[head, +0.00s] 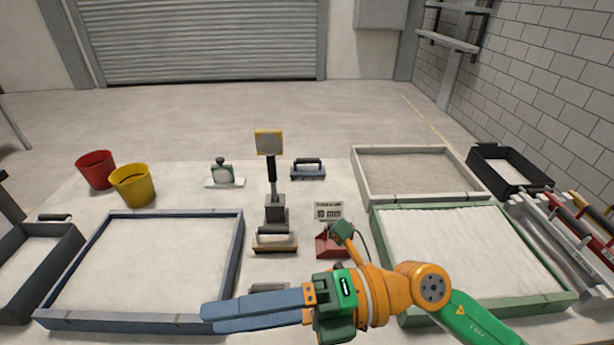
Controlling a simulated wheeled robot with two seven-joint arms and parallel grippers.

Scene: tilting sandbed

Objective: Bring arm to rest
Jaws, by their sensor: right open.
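My right arm (432,285) comes in from the lower right, orange and green, and reaches left above the front of the table. Its right gripper (235,305) has long blue-grey fingers pointing left, over the front right corner of the blue-framed sand tray (238,250). The fingers are open, and I see nothing held between them. The gripper hides part of the table's front and most of a small grey thing just behind the fingers. My left gripper is not in view.
A green-framed tray (388,255) of rippled sand lies right, with a pale-framed tray (357,180) behind it. Red (96,170) and yellow (132,186) buckets stand back left.

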